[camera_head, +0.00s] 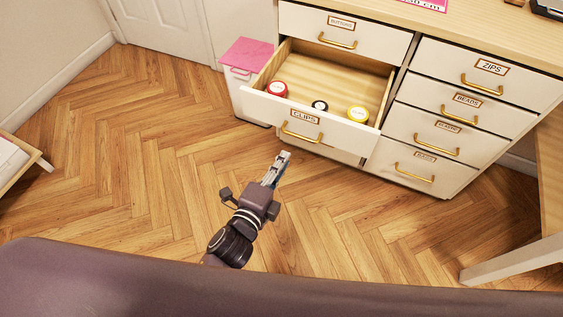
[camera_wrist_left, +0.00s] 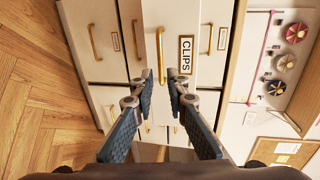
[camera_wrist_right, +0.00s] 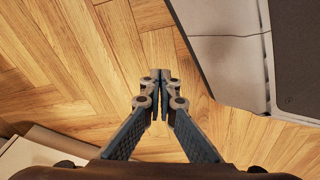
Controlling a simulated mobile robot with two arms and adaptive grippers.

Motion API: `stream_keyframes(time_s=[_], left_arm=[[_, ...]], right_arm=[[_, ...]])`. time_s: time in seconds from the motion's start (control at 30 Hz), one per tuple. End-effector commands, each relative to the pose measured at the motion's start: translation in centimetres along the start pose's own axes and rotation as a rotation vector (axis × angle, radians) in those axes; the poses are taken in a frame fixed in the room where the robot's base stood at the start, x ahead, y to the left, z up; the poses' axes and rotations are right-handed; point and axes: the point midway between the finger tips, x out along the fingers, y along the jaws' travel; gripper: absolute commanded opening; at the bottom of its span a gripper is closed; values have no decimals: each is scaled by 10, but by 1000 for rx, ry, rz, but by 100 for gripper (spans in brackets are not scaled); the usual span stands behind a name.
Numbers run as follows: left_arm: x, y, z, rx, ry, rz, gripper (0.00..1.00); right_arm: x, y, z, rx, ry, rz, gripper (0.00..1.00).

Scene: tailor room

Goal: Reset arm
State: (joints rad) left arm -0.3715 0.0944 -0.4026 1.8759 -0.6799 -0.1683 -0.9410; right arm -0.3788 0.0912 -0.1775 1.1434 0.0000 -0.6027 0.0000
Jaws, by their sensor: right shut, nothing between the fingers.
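My left gripper (camera_head: 282,158) is low in front of the chest of drawers, pointing toward the open CLIPS drawer (camera_head: 350,130). In the left wrist view its fingers (camera_wrist_left: 160,76) are parted with nothing held between them. The CLIPS drawer's gold handle (camera_wrist_left: 160,52) shows beyond the gap, and the fingers look apart from it. My right gripper (camera_wrist_right: 162,76) shows only in the right wrist view. Its fingertips meet over the wooden floor, and it is empty. It is out of the head view.
The open drawer holds a red roll (camera_head: 277,90), a black roll (camera_head: 320,106) and a yellow roll (camera_head: 357,113). A white bin with a pink lid (camera_head: 248,54) stands left of the drawers. A table leg (camera_head: 510,262) is at the right. The floor (camera_head: 120,150) to the left is clear.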

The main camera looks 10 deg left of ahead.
Motion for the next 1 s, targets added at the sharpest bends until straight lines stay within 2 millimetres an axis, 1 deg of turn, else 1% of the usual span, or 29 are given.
stream_keyframes(time_s=[0.57, 0.67, 0.77, 0.87, 0.9, 0.97, 1.0], left_arm=[[-1, 0, 0, -2, -1, 1, 14], [-3, 2, 7, -33, -21, 16, 14], [-8, 6, 26, -128, -80, 61, 14], [-20, 16, 53, -287, -173, 131, 14], [-28, 22, 64, -361, -216, 165, 14], [-39, 30, 79, -473, -279, 211, 14], [-48, 36, 87, -548, -321, 242, 14]], right_arm=[[0, 0, 0, 0, 0, 0, 0], [-5, 0, -7, 1, 7, 0, 0], [-19, 1, -24, 3, 18, 1, 0], [-44, 3, -50, 7, 37, 3, 0], [-56, 4, -60, 8, 43, 4, 0], [-76, 5, -74, 10, 53, 5, 0], [-90, 5, -83, 12, 60, 6, 0]])
